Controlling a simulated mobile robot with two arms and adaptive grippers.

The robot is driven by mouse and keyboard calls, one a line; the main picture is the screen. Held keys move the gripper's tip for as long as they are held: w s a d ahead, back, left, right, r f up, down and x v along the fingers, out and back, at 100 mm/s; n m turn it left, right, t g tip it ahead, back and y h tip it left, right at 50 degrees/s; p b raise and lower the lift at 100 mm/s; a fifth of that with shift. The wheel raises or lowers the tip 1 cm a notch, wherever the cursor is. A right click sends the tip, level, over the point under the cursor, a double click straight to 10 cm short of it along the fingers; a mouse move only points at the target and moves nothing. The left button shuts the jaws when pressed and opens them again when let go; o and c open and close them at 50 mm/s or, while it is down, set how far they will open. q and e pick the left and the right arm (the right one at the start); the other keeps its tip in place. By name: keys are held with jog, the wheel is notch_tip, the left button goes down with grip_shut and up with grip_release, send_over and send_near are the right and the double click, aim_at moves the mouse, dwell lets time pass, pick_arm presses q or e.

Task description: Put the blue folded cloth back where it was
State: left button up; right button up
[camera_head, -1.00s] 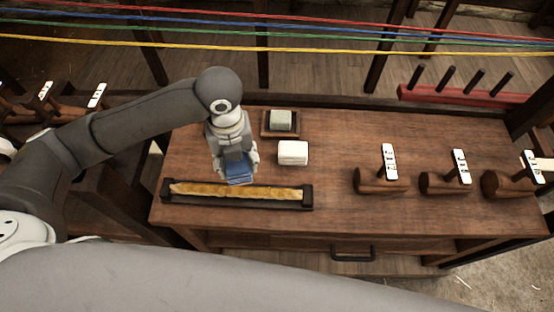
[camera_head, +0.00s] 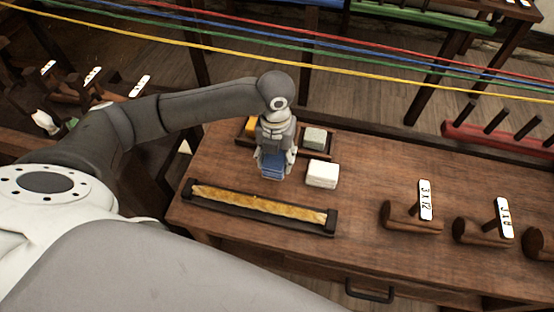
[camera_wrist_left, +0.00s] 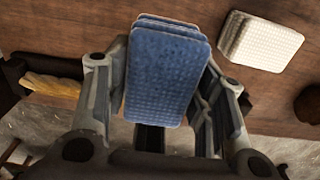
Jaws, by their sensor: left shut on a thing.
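The blue folded cloth (camera_head: 272,166) is held in my left gripper (camera_head: 274,160), over the table between the long dark tray and the dark holder at the back. In the left wrist view the blue cloth (camera_wrist_left: 168,70) sits between the two fingers of the left gripper (camera_wrist_left: 160,105), which are shut on it. A white folded cloth (camera_head: 322,173) lies on the table just to the right of the gripper, and it also shows in the left wrist view (camera_wrist_left: 262,42). A grey-green folded cloth (camera_head: 314,138) sits in a dark square tray (camera_head: 318,156). My right gripper is not in view.
A long dark tray (camera_head: 331,222) with a yellow rope-like piece lies at the table's front left. A yellow-orange thing (camera_head: 252,126) shows behind the gripper. Wooden tools with number tags (camera_head: 410,215) stand at the right. Coloured ropes (camera_head: 330,55) stretch above the back. Bare wood lies mid-table.

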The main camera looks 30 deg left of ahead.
pick_arm(q)
jog(key=w+f, duration=0.1)
jog(key=f, duration=0.1)
jog(key=w+a+f, duration=0.1)
jog(key=w, duration=0.1)
jog(key=shift+a+f, duration=0.15)
jog(key=shift+f, duration=0.25)
notch_tip(320, 180, down, 2)
jog(key=shift+f+p, duration=0.15)
jog(key=shift+p, duration=0.4)
jog(key=shift+f, duration=0.5)
jog(key=o, duration=0.4)
jog(key=shift+f, duration=0.15)
jog(key=o, duration=0.5)
